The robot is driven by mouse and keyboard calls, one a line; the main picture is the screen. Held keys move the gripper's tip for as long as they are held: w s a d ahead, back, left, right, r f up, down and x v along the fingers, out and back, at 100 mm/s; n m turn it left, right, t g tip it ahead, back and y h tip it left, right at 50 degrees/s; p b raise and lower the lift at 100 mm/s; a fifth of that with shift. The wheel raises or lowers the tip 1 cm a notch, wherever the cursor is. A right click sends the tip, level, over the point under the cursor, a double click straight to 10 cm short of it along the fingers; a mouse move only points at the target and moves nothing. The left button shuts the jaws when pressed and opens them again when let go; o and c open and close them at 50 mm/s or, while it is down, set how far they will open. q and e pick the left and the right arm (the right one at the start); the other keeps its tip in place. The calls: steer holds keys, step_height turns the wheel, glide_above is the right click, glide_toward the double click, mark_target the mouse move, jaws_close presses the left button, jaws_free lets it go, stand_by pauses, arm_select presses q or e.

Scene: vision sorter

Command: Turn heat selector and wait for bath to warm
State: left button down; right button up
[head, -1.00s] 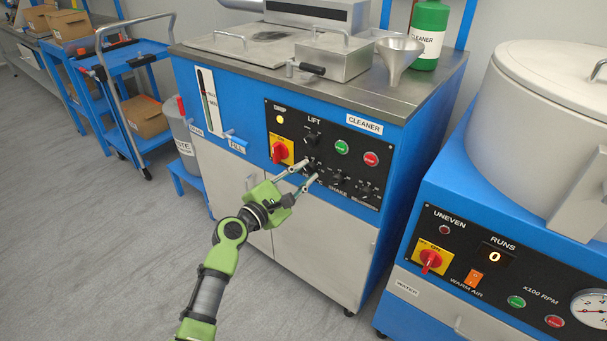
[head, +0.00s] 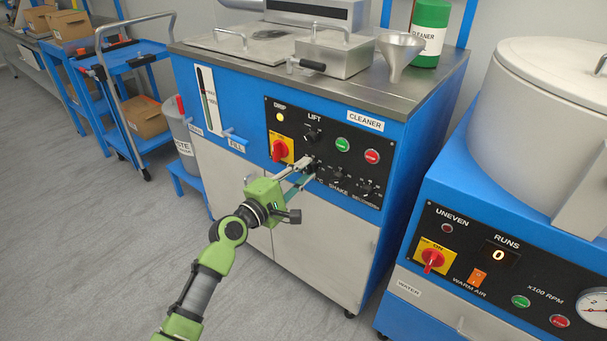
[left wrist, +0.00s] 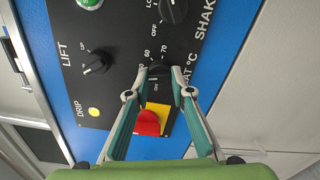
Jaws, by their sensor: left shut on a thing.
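The black control panel (head: 325,152) is on the front of the blue cleaner bath cabinet (head: 388,150). My left gripper (head: 309,167) is at the panel, its fingers shut on the dark heat selector knob (left wrist: 160,72). In the left wrist view, the fingertips of the left gripper (left wrist: 160,76) lie on either side of this knob. A partly hidden label ending in "AT °C" and the marks 60 and 70 show around it. The fingers cover much of the knob, so its exact setting is hard to tell. My right gripper is not in view.
Close by are the red and yellow switch (head: 281,150), the lift knob (head: 311,135), the shake knob (head: 338,175) and the lit yellow drip lamp (head: 281,117). A second blue machine (head: 410,258) stands at the right.

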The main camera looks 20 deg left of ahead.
arm_select(q)
steer(key=m, duration=1.1)
steer(key=shift+r+m, duration=0.1)
steer(key=shift+m, duration=0.2)
stand_by(0.4)
steer(key=c, duration=1.8)
jaws_free()
steer(key=shift+s, duration=0.15)
steer(key=v, duration=1.1)
steer(key=shift+s+a+r, duration=0.1)
steer(key=shift+s, duration=0.25)
